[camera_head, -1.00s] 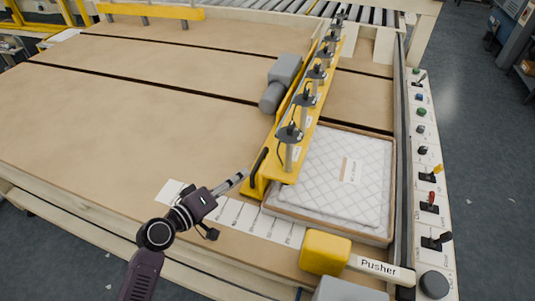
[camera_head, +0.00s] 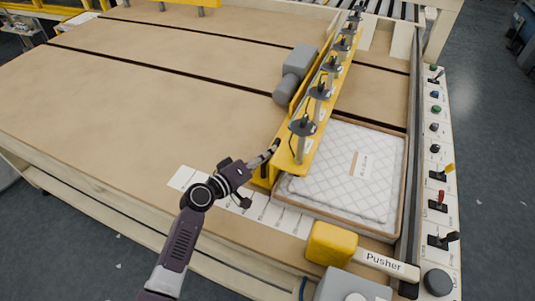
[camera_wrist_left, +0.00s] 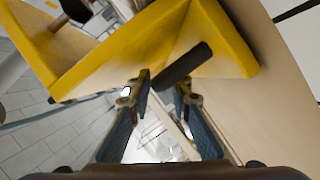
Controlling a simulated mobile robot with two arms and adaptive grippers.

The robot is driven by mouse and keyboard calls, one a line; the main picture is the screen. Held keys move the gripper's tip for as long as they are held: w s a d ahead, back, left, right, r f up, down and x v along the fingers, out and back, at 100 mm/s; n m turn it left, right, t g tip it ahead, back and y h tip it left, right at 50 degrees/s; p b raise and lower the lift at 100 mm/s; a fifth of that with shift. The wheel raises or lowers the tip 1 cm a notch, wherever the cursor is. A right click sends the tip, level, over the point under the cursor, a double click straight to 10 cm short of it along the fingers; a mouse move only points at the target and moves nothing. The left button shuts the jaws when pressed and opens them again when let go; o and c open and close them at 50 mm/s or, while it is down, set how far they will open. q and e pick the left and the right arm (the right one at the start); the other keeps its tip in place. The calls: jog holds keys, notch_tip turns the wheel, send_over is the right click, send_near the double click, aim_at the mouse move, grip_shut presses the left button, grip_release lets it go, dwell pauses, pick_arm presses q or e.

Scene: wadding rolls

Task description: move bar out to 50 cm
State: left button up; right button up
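The yellow bar (camera_head: 292,160) with a row of black-capped posts stands across the table, along the left side of a quilted white pad (camera_head: 345,175) in a shallow tray. A black handle is on the bar's near end; it shows in the left wrist view (camera_wrist_left: 182,66). My left gripper (camera_head: 272,150) is at this end of the bar. In the left wrist view the fingers (camera_wrist_left: 163,84) are apart, with the handle just beyond their tips. I cannot tell whether they touch it. White scale labels (camera_head: 183,178) line the table's near edge; their numbers are unreadable. My right gripper is out of view.
A grey motor (camera_head: 297,65) sits on the bar's left side. The brown table (camera_head: 150,110) left of the bar is bare, with dark slots. A yellow block with a "Pusher" label (camera_head: 383,262) is at the front. A control panel (camera_head: 437,160) runs along the right.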

pick_arm(q)
grip_shut()
jog(key=shift+f, duration=0.1)
jog(key=w+a+b, duration=0.1)
jog(key=a+b, duration=0.1)
jog(key=a, duration=0.2)
jog(key=w+a+b, duration=0.2)
jog(key=a+b, duration=0.1)
jog(key=a, duration=0.1)
jog(key=w+a+b, duration=0.2)
jog(key=a+b, duration=0.1)
jog(key=a, duration=0.1)
jog(key=shift+w+a+f, duration=0.15)
jog(key=shift+a+f, duration=0.15)
jog(key=shift+a, duration=0.05)
jog(key=shift+w+a+r+b, duration=0.2)
jog(key=shift+a+r+b, duration=0.05)
jog(key=shift+a+b, duration=0.35)
